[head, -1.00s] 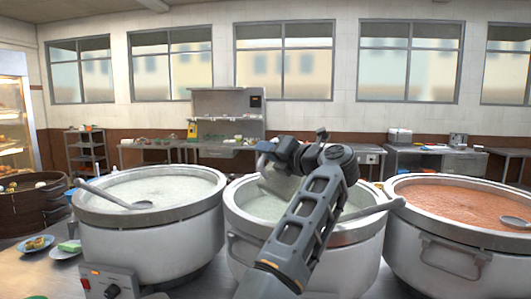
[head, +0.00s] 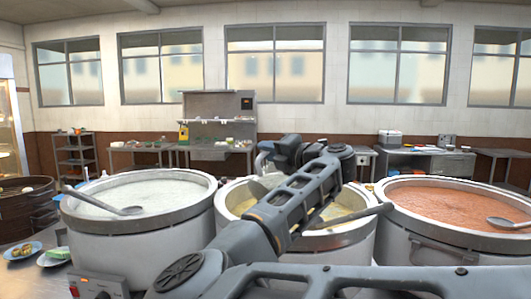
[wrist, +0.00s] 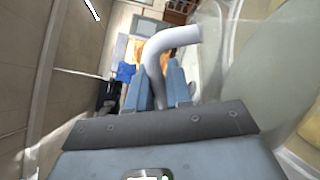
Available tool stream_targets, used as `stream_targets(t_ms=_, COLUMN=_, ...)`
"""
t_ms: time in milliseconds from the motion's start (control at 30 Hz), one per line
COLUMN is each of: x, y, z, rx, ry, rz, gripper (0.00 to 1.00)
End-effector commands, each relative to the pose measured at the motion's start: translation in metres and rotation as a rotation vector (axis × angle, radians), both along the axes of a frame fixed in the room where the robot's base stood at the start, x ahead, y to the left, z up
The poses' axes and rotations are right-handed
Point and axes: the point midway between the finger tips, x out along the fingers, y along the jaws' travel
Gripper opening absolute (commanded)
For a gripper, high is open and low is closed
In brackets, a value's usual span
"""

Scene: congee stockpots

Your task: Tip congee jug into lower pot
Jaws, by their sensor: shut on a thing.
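The middle pot (head: 228,205) is a large steel stockpot with pale yellowish contents, partly hidden behind my arm. The left pot (head: 143,239) holds white congee close to its rim. My gripper (head: 283,152) is above the back of the middle pot. In the wrist view, my gripper (wrist: 160,88) is shut on the curved grey handle of the jug (wrist: 174,40). The jug's body is mostly hidden by my arm in the head view, so I cannot tell its tilt or whether congee is flowing out.
The right pot (head: 420,240) holds orange-red food, with a ladle (head: 508,224) on it. Other ladles rest on the left pot (head: 105,201) and across the middle pot (head: 356,214). Small plates (head: 22,251) stand at the left. Rims stand close together.

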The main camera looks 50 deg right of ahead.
Motion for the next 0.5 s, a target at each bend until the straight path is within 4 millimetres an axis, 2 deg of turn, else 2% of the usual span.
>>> stream_targets(t_ms=500, x=-0.001, y=-0.018, z=-0.002, rx=0.149, ry=-0.016, rz=0.000, gripper=0.00)
